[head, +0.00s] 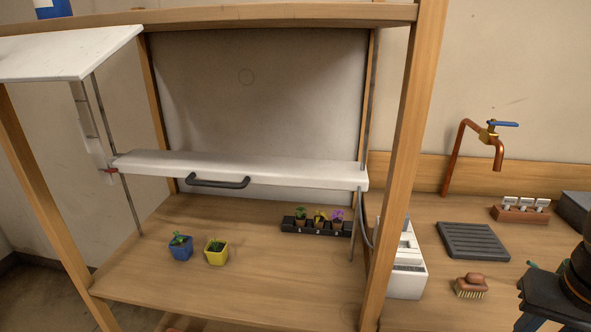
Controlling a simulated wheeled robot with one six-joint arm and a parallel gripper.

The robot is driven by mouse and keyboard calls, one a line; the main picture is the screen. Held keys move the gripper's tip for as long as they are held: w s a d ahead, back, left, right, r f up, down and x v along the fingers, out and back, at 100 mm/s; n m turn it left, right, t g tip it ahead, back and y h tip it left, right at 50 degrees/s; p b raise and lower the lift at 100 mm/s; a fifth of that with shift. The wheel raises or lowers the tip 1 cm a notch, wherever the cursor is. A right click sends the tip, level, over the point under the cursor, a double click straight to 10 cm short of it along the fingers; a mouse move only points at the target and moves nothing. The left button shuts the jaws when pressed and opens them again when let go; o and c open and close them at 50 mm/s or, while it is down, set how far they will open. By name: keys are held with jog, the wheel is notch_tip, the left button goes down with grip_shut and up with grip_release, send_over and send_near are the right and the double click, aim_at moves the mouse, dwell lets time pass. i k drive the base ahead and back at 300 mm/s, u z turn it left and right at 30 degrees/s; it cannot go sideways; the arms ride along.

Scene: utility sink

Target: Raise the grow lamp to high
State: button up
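The grow lamp is a long white bar (265,168) across the middle of the wooden shelf bay, in the head view. A dark handle (217,183) is on its front. Thin upright rods stand at both ends of the bar. At its left end a red pointer (110,170) lies by the lower part of a pale upright strip (88,125); any markings there are too small to read. My gripper (545,318) shows only partly, dark, at the lower right corner. It is far from the handle; its fingertips are cut off, so its opening cannot be told.
Below the lamp stand a blue pot (180,250), a yellow pot (216,256) and a black tray (292,227) of small plants. A wooden post (408,150) separates the bay from the counter, which holds a white box (408,280), brush (471,288), grey mat (473,241) and copper tap (462,145).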

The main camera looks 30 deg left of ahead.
aim_at(239, 170)
jog(key=z, duration=0.3)
jog(key=k, duration=0.45)
jog(key=u, duration=1.15)
jog(key=i, duration=0.5)
jog(key=z, duration=0.05)
